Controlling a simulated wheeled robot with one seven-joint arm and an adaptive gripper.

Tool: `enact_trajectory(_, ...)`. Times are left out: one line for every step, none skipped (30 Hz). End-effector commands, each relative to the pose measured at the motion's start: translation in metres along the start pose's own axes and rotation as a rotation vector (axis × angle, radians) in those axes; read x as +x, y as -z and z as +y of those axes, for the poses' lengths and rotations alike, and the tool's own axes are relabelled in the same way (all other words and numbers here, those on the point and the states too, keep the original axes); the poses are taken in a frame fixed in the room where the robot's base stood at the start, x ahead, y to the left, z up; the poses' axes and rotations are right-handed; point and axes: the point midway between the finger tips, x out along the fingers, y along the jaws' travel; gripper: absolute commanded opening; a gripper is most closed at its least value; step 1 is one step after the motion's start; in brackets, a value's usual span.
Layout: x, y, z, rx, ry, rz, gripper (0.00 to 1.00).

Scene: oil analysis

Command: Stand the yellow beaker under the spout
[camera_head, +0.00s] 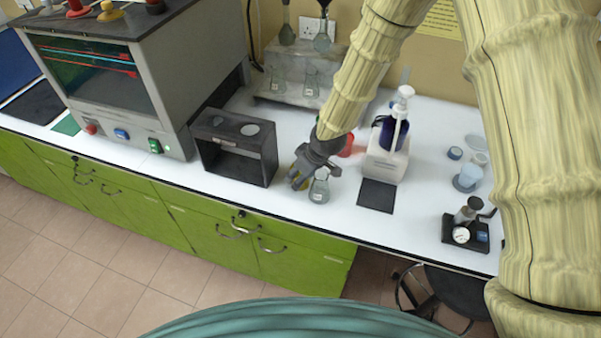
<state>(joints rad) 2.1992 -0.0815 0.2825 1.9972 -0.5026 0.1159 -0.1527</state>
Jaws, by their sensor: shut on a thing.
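My gripper (299,179) is low over the white bench, between the black box and the dispenser, with its fingers pointing down and left. It is shut on a small yellow thing, which I take for the yellow beaker (294,181); the fingers hide most of it. I cannot tell whether it touches the bench. A dispenser (387,160) with a white body, a dark blue bottle and a white pump head (403,95) stands to the right. Its spout is too small to make out clearly. A black square pad (376,196) lies in front of the dispenser.
A clear flask (319,190) stands right beside my gripper. A red vessel (346,146) stands behind it. An open black box (235,147) is on the left, and a gauge device (466,232) is at the right. The bench's front edge is close.

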Motion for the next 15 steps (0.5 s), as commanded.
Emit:
enact_trajectory(0.0009,-0.0003,0.0001,0.000,0.000,0.000,0.26)
enact_trajectory(0.0013,-0.0003,0.0002,0.000,0.000,0.000,0.26)
enact_trajectory(0.0015,-0.0003,0.0003,0.000,0.000,0.001,0.26)
enact_trajectory(0.0015,-0.0003,0.0003,0.000,0.000,0.001,0.26)
enact_trajectory(0.0014,-0.0003,0.0003,0.000,0.000,0.001,0.26)
enact_trajectory(0.0014,-0.0003,0.0003,0.000,0.000,0.001,0.26)
enact_trajectory(0.0014,-0.0003,0.0003,0.000,0.000,0.001,0.26)
enact_trajectory(0.0016,-0.0004,0.0003,0.000,0.000,0.001,0.26)
enact_trajectory(0.0024,-0.0007,0.0002,0.000,0.000,0.001,0.26)
enact_trajectory(0.0032,-0.0011,0.0002,0.000,0.000,0.001,0.26)
enact_trajectory(0.0041,-0.0014,0.0002,0.000,0.000,0.001,0.26)
enact_trajectory(0.0049,-0.0018,0.0002,0.000,0.000,0.001,0.26)
enact_trajectory(0.0039,-0.0013,0.0002,0.000,0.000,0.001,0.54)
enact_trajectory(0.0038,-0.0012,0.0002,0.000,0.000,0.001,0.59)
enact_trajectory(0.0038,-0.0012,0.0003,0.000,0.000,0.001,0.66)
